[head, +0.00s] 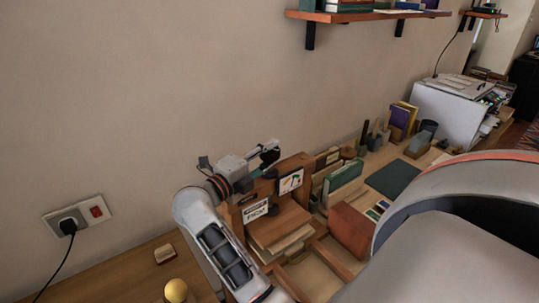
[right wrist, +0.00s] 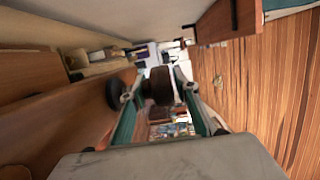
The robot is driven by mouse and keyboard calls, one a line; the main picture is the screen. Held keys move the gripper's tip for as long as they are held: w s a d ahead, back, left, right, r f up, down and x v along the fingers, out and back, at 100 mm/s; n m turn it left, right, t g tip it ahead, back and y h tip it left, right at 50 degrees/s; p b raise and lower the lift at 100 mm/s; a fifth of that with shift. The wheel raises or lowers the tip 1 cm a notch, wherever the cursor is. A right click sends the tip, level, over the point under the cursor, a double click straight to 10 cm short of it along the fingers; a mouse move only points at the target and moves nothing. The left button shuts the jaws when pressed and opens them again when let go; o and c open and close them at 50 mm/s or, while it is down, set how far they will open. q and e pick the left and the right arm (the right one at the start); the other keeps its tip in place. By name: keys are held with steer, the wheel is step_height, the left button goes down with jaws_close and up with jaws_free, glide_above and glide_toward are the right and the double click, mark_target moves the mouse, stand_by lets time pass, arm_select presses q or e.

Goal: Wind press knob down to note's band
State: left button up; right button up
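The wooden press (head: 262,232) stands on the desk against the wall, with books or paper between its boards. A note card (head: 290,181) with a coloured drawing is on its upright, and a white label (head: 255,211) is below. My right gripper (head: 268,153) is at the top left of the press. In the right wrist view a dark brown round knob (right wrist: 159,86) lies between the two teal fingers of my right gripper (right wrist: 160,82). Whether both fingers touch it is unclear. In the head view the knob is hidden or too small to make out. My left gripper is not in view.
A yellow ball-like knob (head: 176,291) and a small brush-like block (head: 164,254) are at the lower left. A shelf (head: 369,15) hangs above.

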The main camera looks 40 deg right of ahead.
steer(key=shift+o, duration=0.4)
steer(key=shift+r, duration=0.25)
